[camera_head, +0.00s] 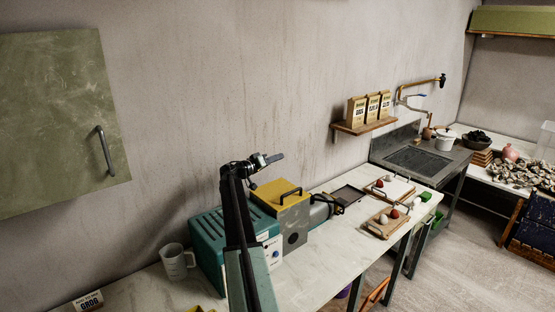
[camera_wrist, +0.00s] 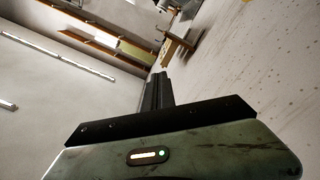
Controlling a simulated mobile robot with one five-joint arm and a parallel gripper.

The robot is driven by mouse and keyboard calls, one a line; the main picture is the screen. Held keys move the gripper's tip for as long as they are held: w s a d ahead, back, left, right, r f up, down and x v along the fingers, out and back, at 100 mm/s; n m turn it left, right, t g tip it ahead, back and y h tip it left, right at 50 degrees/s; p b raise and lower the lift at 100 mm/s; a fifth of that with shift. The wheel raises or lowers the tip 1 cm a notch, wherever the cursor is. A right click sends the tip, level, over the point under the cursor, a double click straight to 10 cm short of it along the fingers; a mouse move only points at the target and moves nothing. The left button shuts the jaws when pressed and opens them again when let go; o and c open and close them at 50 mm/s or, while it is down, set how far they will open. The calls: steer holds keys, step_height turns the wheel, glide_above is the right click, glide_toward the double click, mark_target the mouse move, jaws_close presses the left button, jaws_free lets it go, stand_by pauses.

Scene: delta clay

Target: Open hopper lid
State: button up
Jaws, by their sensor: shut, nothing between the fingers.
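The hopper lid (camera_head: 268,192) is a yellow cover with a dark bar handle (camera_head: 291,195), lying shut on a grey box (camera_head: 295,228) beside a teal machine (camera_head: 207,243). My gripper (camera_head: 275,157) is raised above the lid, near the wall, clear of the handle and shut with nothing held. In the wrist view my shut fingers (camera_wrist: 158,80) point away toward the wall shelf; the lid does not show there. My arm hides part of the teal machine.
A clear jug (camera_head: 177,262) stands left of the machine. A wooden wall shelf (camera_head: 364,127) with bags projects at right.

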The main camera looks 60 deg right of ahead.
steer(key=o, duration=0.6)
steer(key=v, duration=0.7)
steer(key=shift+w+a, duration=0.15)
steer(key=shift+a, duration=0.2)
